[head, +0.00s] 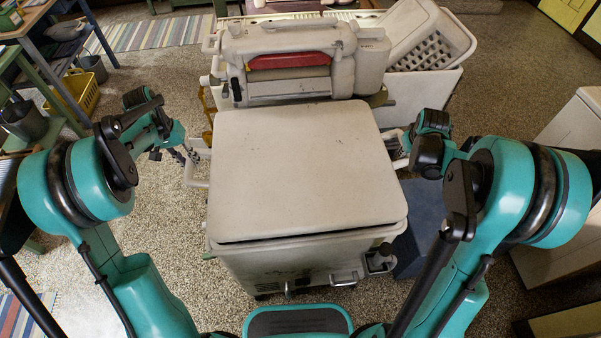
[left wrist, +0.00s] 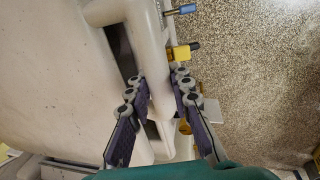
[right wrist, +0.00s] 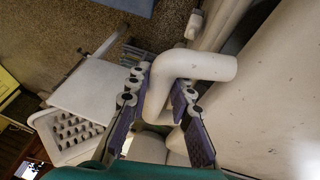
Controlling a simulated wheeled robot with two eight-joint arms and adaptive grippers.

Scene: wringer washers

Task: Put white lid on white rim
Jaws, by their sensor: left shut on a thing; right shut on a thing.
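The white lid (head: 300,165) is a large, slightly speckled square panel lying over the top of the washer. A white handle sticks out on each side of it. My left gripper (head: 192,155) is shut on the left handle (left wrist: 148,45). My right gripper (head: 402,150) is shut on the right handle, a bent white bar (right wrist: 205,66). A dark gap shows below the lid's front edge, above the washer tub (head: 305,262). I cannot tell whether the lid touches the rim elsewhere.
The wringer (head: 290,62) with its red bar stands just behind the lid. A white basket (head: 430,50) sits at the back right. A yellow crate (head: 75,95) and a blue-grey table (head: 65,45) are at left. A white cabinet (head: 570,135) stands at right. Speckled floor is open on both sides.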

